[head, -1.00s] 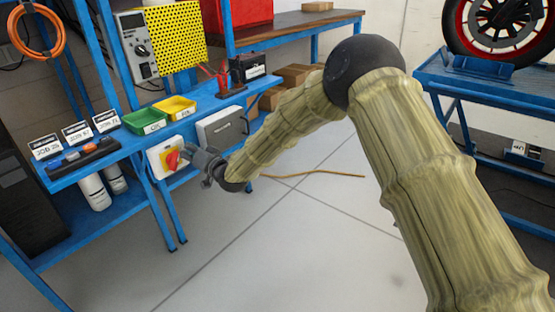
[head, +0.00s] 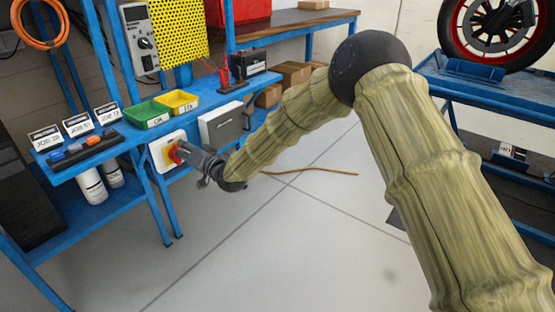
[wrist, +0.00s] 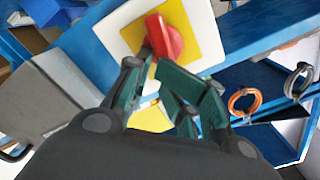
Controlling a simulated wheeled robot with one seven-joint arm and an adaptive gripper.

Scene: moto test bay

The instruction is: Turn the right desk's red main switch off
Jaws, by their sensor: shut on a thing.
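The red switch (head: 173,155) is a knob on a yellow face with a white square plate (head: 157,160), fixed to the front of the blue desk. In the wrist view the red knob (wrist: 166,36) stands tilted on its yellow face (wrist: 191,32). My gripper (head: 183,151) is at the knob from the right in the head view. In the wrist view my gripper (wrist: 154,59) has its dark green fingers closed at the knob's lower end. The fingers hide part of the knob, and its exact grip is hard to see.
A grey box (head: 221,123) is fixed on the desk front just right of the switch. Green (head: 148,114) and yellow (head: 177,102) trays sit on the desk above. A blue stand (head: 480,85) with a motorcycle wheel is at right. The floor between is mostly clear.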

